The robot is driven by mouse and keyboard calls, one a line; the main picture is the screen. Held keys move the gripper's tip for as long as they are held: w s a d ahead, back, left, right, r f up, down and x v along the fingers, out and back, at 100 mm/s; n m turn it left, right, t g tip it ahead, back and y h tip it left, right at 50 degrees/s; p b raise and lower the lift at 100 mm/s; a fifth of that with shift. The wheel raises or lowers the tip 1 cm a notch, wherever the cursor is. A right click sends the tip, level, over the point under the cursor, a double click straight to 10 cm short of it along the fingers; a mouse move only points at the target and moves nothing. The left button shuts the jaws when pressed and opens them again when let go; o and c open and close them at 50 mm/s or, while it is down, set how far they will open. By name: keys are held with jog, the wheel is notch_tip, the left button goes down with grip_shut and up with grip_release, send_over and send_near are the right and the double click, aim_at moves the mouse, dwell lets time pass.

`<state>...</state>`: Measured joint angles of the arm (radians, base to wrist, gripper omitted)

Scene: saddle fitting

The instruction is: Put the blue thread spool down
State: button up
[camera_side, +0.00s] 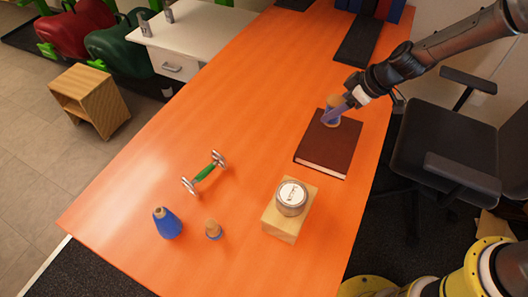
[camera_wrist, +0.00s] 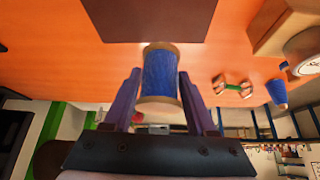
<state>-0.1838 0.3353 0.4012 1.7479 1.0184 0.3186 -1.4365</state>
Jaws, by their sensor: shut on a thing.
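The blue thread spool (camera_wrist: 160,75) has pale wooden ends and sits between the two fingers of my gripper (camera_wrist: 161,100) in the wrist view. The fingers are shut on its sides. In the side view, my gripper (camera_side: 334,112) holds the spool (camera_side: 332,123) over the far part of a dark brown book (camera_side: 325,150) lying on the orange table (camera_side: 240,110). The spool looks roughly upright there. I cannot tell whether its lower end touches the book. The book also shows at the top of the wrist view (camera_wrist: 150,18).
A dark mat (camera_side: 358,42) lies beyond the book. The table's left middle is clear.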

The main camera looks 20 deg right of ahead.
jog(key=s+a, duration=0.2)
jog(key=a, duration=0.1)
jog(key=s+a+r+n, duration=0.1)
jog(key=s+a, duration=0.2)
jog(key=s+a+n+y, duration=0.1)
jog(key=s+a, duration=0.2)
jog(key=shift+a+r+g, duration=0.15)
jog(key=shift+a+g, duration=0.15)
jog(key=shift+a, duration=0.1)
jog(key=w+a+f, duration=0.2)
jog(key=w+f, duration=0.1)
jog(key=w+a+f, duration=0.2)
jog(key=w, duration=0.2)
jog(key=w+a+f, duration=0.3)
jog(key=shift+w+a+f, duration=0.1)
jog(key=shift+w+f, duration=0.2)
jog(key=shift+w, duration=0.1)
jog(key=shift+w+a+f, duration=0.25)
jog(key=shift+w+f, duration=0.15)
jog(key=shift+f, duration=1.75)
jog(key=shift+f, duration=0.1)
jog(key=o, duration=1.4)
jog(key=shift+c, duration=0.2)
